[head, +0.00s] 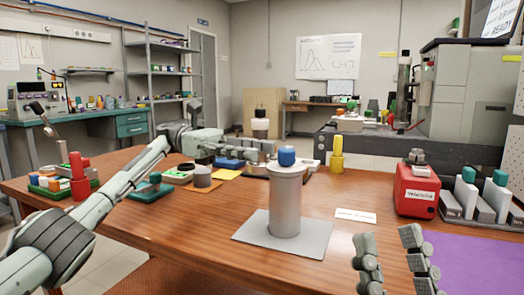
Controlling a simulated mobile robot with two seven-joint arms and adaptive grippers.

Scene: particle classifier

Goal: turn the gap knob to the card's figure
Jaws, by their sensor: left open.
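A grey cylinder (285,205) with a blue knob-like cap (287,156) stands upright on a grey mat (270,240) at the middle of the table. I cannot tell whether this cap is the gap knob; no scale is readable. A small white card (355,215) lies right of the cylinder, its print too small to read. My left gripper (272,151) is open, just left of and seemingly behind the blue cap; I see no contact. My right gripper (388,236) is at the bottom right, fingers apart and empty.
A red box (416,190) and a grey rack (478,200) with green-capped bottles stand at the right, behind a purple mat (465,260). A yellow bottle (336,157) stands at the back edge. A red-topped item (78,178) and small trays are at left.

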